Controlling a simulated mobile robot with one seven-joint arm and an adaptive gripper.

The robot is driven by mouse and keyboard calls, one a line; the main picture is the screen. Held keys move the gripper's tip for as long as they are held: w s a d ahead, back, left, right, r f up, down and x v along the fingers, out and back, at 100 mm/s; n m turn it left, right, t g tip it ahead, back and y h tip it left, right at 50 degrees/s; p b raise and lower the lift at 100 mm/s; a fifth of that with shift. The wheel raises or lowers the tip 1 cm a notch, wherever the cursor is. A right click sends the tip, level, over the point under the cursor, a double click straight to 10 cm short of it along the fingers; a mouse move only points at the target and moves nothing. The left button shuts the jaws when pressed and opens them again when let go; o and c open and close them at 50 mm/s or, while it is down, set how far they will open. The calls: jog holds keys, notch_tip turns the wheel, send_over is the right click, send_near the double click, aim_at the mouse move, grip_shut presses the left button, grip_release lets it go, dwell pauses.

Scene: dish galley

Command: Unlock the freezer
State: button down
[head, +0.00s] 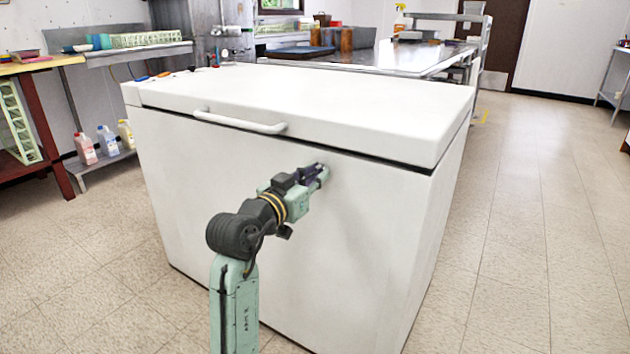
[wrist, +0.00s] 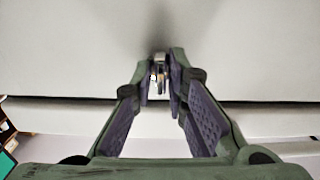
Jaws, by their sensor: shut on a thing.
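The white chest freezer (head: 290,250) stands in front of me with its lid (head: 330,95) down and a bar handle (head: 240,122) on the lid's front. My gripper (head: 322,172) is at the freezer's front face, below the lid seam and right of the handle. In the wrist view my gripper (wrist: 163,72) is shut on a small metallic thing, which looks like a key (wrist: 156,86). Its tip is close to the freezer front; whether it sits in a lock I cannot tell. The fingers hide any lock there.
Small coloured items (head: 165,74) lie on the lid's back left corner. A red-legged table (head: 30,120) and a shelf with bottles (head: 105,140) stand at left. A metal counter (head: 390,58) is behind. The tiled floor (head: 540,220) at right is clear.

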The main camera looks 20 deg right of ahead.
dwell(0.6)
jog(key=c, duration=1.7)
grip_release()
jog(key=v, duration=1.2)
